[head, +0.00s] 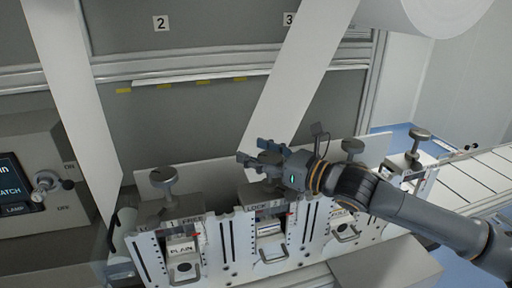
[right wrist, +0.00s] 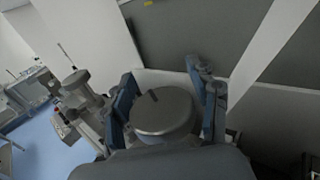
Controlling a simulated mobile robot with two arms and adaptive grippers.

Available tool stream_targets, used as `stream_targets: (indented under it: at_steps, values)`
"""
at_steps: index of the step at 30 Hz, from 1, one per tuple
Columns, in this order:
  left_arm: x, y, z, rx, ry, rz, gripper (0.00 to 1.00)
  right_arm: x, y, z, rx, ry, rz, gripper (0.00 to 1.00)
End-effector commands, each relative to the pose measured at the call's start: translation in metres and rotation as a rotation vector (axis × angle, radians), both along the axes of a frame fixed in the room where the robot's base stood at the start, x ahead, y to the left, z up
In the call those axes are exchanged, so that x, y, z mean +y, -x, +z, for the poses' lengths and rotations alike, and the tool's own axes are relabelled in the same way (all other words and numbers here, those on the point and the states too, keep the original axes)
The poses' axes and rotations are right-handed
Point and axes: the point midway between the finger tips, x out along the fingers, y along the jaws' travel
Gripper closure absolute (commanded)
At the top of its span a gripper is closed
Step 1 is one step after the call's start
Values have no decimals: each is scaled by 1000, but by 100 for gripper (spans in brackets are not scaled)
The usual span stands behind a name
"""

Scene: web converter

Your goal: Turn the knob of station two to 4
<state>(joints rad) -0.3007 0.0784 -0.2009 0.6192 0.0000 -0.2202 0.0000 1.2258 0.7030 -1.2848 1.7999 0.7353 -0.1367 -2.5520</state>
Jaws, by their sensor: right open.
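A row of white stations carries grey round knobs. My right gripper (head: 257,153) is at the second knob from the left (head: 270,161), whose top partly shows among the fingers. In the right wrist view this knob (right wrist: 163,113) is a grey disc with a dark notch on its top. The open fingers of the right gripper (right wrist: 166,100) stand on either side of it; whether they touch it I cannot tell. A LOCK label (head: 256,207) shows below it. The knob's setting is not readable, and no station number is legible beside it. My left gripper is not in view.
Other knobs stand at the left (head: 163,179) and to the right (head: 352,148), (head: 420,138). A control box (head: 50,170) with a lever stands far left.

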Motion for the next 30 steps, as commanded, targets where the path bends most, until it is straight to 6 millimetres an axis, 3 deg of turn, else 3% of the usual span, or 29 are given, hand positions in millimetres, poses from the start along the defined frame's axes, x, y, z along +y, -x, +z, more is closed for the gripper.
stream_targets:
  at_steps: [10,17,30]
  values:
    - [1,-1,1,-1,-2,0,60,3,-2,-1,1,0,-1,40]
    - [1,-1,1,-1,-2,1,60,3,-2,0,0,0,-1,85]
    - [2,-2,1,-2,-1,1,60,3,-2,-1,1,0,0,94]
